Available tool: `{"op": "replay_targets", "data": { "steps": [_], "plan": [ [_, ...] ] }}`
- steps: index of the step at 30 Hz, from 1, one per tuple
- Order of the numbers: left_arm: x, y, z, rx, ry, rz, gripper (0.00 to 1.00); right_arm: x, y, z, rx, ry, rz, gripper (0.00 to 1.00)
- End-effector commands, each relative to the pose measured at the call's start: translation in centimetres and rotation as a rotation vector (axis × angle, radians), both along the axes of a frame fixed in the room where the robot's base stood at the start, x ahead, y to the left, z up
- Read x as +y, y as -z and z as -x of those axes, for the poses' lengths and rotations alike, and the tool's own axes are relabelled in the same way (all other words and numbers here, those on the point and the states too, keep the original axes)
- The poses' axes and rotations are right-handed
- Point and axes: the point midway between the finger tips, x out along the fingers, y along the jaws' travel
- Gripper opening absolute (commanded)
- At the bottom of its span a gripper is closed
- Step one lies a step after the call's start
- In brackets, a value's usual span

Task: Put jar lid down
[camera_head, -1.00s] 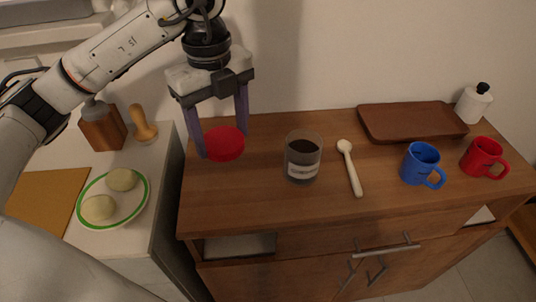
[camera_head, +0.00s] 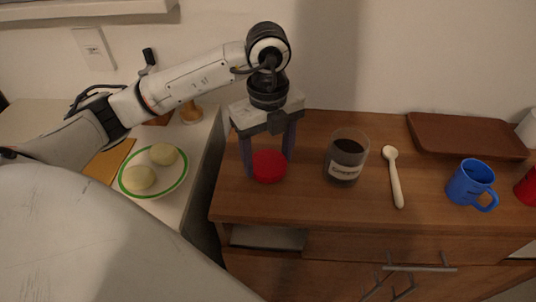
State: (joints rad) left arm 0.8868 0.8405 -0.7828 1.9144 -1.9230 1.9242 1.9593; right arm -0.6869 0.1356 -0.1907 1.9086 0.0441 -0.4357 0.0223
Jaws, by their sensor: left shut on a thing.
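The red jar lid (camera_head: 269,167) is between the fingers of my left gripper (camera_head: 267,164), at the left part of the wooden cabinet top. My left gripper is shut on the lid and points down. The lid is at or very close to the wood; I cannot tell whether it touches. The open glass jar (camera_head: 345,158), with dark contents and a white label, stands upright to the right of the lid, apart from it. My right gripper does not show.
A white spoon (camera_head: 394,178) lies right of the jar. Beyond it are a blue mug (camera_head: 470,184), a red mug (camera_head: 528,187) and a brown tray (camera_head: 462,136). A green-rimmed plate (camera_head: 153,191) with two pale round pieces sits on the left counter. Bare wood lies in front of the lid.

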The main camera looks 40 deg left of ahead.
Motion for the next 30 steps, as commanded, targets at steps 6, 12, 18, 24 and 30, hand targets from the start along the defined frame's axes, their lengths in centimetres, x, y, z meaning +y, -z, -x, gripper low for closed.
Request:
{"op": "replay_targets", "data": {
  "steps": [6, 12, 18, 24, 30],
  "plan": [
    [0.0, 0.3, 0.0, 0.0, 0.0, 0.0, 0.8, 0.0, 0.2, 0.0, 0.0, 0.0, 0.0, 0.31],
    [0.0, 0.3, 0.0, 0.001, 0.0, 0.0, 0.81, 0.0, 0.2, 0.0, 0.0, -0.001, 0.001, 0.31],
    [0.0, -0.4, 0.0, -0.001, 0.0, 0.0, 0.81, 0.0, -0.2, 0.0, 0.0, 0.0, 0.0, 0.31],
    [0.0, -3.9, -0.2, -0.005, 0.0, 0.0, 0.81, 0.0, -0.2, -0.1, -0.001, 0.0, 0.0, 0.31],
    [0.1, -8.4, -0.1, -0.006, -0.002, -0.003, 0.81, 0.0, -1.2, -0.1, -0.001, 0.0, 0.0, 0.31]
  ]
}}
